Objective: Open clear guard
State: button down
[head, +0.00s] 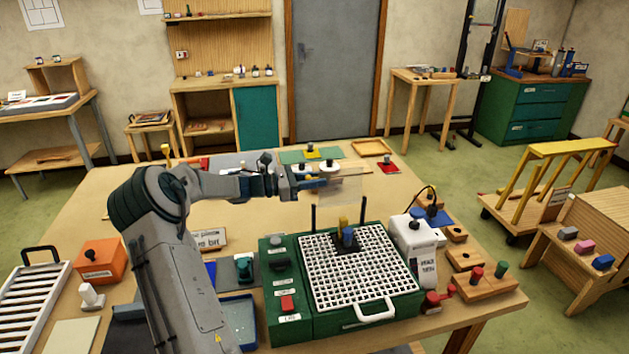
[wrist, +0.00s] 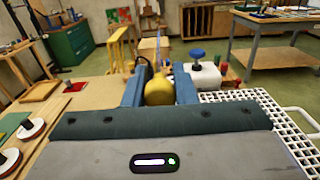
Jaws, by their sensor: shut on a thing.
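The clear guard (head: 343,190) is a transparent panel, raised above the green machine (head: 270,318) near two thin black posts. My gripper (head: 318,183) is at the panel's left side in the head view. In the wrist view, my blue fingers (wrist: 158,92) are shut on a round yellow knob (wrist: 158,90). A thin bluish upright line above the knob looks like the guard seen edge-on. The guard's hinge is not clearly visible.
A white box with a blue knob (head: 415,245) stands right of the grid. Wooden blocks (head: 485,285) with coloured pegs lie at the table's right edge. An orange box (head: 100,262) and a white rack (head: 35,300) are at left. Coloured mats and a shallow tray lie behind.

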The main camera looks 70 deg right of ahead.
jog(key=c, duration=1.2)
grip_release()
jog(key=b+v, duration=0.4)
jog(key=v, duration=0.9)
jog(key=shift+w+a, duration=0.3)
